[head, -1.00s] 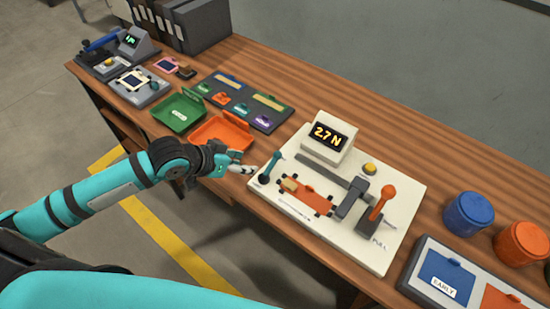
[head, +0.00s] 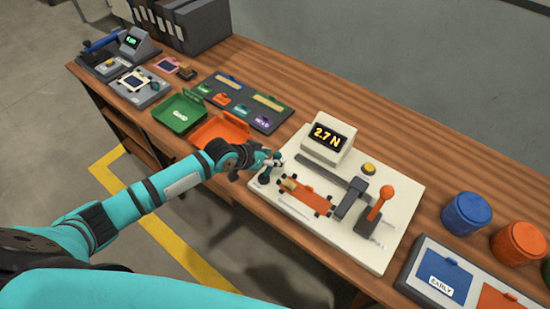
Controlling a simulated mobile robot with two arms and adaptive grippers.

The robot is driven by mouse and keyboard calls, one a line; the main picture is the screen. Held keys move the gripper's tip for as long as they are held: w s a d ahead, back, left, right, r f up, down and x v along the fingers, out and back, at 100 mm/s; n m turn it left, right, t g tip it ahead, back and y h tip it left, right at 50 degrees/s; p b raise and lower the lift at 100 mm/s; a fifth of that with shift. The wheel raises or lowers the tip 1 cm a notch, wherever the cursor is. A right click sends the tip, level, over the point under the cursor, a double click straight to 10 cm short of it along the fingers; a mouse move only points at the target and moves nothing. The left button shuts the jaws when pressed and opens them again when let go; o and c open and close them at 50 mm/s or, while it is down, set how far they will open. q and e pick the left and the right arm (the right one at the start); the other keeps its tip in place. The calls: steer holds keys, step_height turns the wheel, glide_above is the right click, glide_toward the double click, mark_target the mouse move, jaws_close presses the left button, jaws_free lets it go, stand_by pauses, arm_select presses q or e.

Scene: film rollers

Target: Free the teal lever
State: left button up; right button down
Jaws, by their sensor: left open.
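The teal lever (head: 265,177) stands at the left end of a cream test board (head: 372,257). Its upper part is largely hidden by my left gripper (head: 273,161). The left gripper is open, with its fingertips at the lever's top; I cannot tell whether they touch it. The display (head: 326,136) on the board reads 2.7 N. An orange piece (head: 305,197) lies on the board beside the lever. An orange-knobbed lever (head: 380,203) stands at the board's right side. My right gripper is not in view.
Green (head: 178,113) and orange (head: 217,131) trays sit left of the board. Blue (head: 465,213) and orange (head: 520,242) canisters and a labelled EARLY bin (head: 443,279) stand to the right. The wooden bench (head: 400,130) is clear behind the board.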

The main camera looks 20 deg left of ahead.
arm_select(q)
steer(key=shift+x, duration=1.05)
jaws_close()
